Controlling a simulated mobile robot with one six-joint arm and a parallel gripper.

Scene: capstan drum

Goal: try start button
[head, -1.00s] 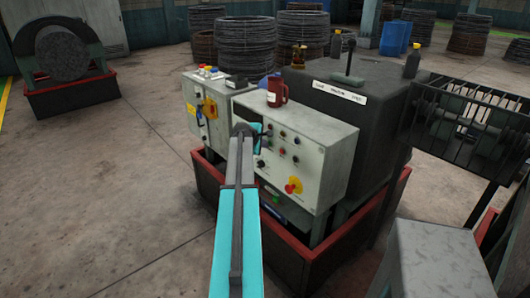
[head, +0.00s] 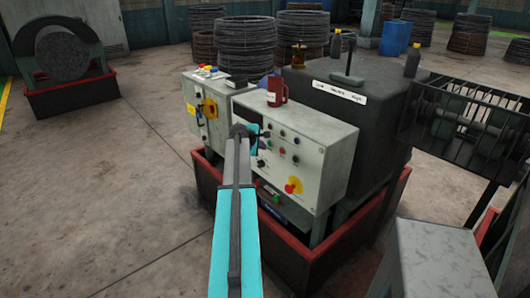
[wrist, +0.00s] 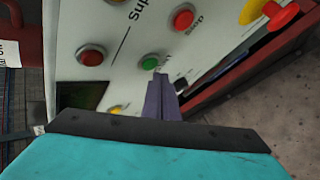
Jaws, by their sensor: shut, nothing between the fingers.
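The pale control panel (head: 318,165) stands at the middle of the head view, with several coloured buttons on its face. In the wrist view a green button (wrist: 150,62) sits on the panel, its printed label too cropped to read. My gripper (wrist: 160,77) is shut and empty, its tips just below the green button in that picture. I cannot tell whether the tips touch the panel. Red buttons show at the left (wrist: 91,55) and at the top (wrist: 182,18). In the head view my wrist hides part of the panel's left side.
A red mushroom knob on yellow (head: 292,187) is at the panel's lower right. A red mug (head: 277,91) stands on top of the panel box. A second grey box (head: 204,110) with a yellow-backed switch is to the left. Open floor lies at the left.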

